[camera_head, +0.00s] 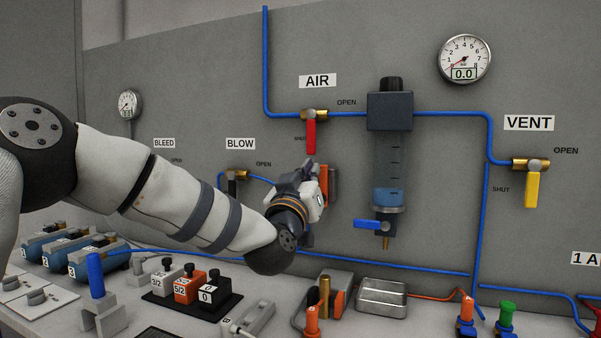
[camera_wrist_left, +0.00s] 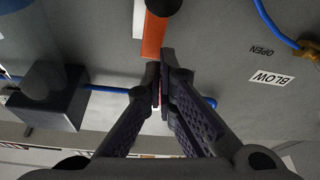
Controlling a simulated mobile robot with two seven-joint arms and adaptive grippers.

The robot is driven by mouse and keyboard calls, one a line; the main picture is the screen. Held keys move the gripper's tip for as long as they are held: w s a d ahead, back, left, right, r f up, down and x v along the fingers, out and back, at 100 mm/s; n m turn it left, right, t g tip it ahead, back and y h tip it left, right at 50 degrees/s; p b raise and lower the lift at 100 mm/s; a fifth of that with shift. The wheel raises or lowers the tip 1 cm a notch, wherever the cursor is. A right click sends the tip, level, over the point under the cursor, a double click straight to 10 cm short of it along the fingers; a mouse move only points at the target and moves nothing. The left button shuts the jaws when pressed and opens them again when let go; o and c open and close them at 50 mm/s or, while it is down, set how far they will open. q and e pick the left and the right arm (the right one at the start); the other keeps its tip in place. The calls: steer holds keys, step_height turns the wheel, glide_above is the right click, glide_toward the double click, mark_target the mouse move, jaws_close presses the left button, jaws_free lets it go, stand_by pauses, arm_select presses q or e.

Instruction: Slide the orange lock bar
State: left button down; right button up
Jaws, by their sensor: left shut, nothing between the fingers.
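The orange lock bar (camera_head: 334,186) is an upright orange piece on the grey panel, under the red AIR handle (camera_head: 311,136) and partly hidden by my left gripper. In the left wrist view the orange bar (camera_wrist_left: 154,36) runs down from a dark round knob (camera_wrist_left: 163,6) at the top edge. My left gripper (camera_head: 309,166) is in front of the panel, just left of the bar. Its fingers are shut and empty, and in the left wrist view the fingertips (camera_wrist_left: 160,72) are at the bar's lower end. I cannot tell whether they touch it. My right gripper is not in view.
The blue-bowled filter (camera_head: 388,165) stands out from the panel to the right of the gripper. A BLOW valve (camera_head: 236,175) is to the left. Below, the bench holds switch blocks (camera_head: 188,287), a metal tray (camera_head: 382,296) and several coloured fittings.

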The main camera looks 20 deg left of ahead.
arm_select(q)
steer(key=r+v, duration=0.1)
steer(key=v, duration=0.9)
